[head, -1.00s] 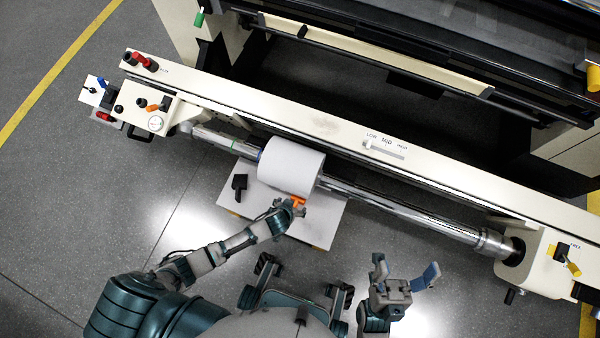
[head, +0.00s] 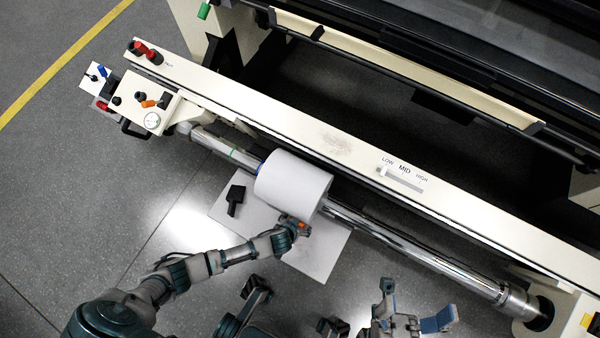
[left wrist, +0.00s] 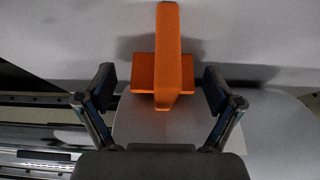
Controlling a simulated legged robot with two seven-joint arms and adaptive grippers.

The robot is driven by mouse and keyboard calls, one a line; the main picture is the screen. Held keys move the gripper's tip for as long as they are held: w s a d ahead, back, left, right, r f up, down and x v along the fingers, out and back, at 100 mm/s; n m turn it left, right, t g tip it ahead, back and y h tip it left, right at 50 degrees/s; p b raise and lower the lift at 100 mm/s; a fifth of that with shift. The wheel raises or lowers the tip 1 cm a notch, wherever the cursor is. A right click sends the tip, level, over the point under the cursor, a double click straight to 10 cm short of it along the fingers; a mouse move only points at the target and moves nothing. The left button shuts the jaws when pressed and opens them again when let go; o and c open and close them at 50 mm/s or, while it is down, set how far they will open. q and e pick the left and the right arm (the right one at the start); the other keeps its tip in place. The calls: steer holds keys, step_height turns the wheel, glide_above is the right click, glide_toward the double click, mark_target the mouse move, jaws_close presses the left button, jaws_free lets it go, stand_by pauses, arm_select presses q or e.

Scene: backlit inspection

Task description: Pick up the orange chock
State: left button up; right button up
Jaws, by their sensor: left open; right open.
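The orange chock (left wrist: 168,60) shows in the left wrist view, its upright handle rising from a wider block just ahead of the fingertips. In the head view only a small part of the orange chock (head: 303,226) shows; my left gripper hides the rest. My left gripper (left wrist: 158,88) is open, its two fingers apart on either side of the block, not closed on it. In the head view my left gripper (head: 296,224) is beside the white roll, above the pale board. My right gripper (head: 415,306) is open and empty at the lower right.
A white roll (head: 292,183) sits on a shiny shaft (head: 400,246) along the cream machine beam (head: 290,118). A black chock-like piece (head: 236,198) lies on the pale board (head: 318,258), left of my left gripper. Grey floor is clear at the left.

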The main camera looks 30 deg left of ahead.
arm_select(q)
steer(key=shift+a, duration=0.2)
steer(key=c, duration=1.1)
steer(key=shift+c, duration=1.1)
steer(key=shift+d+r, duration=0.1)
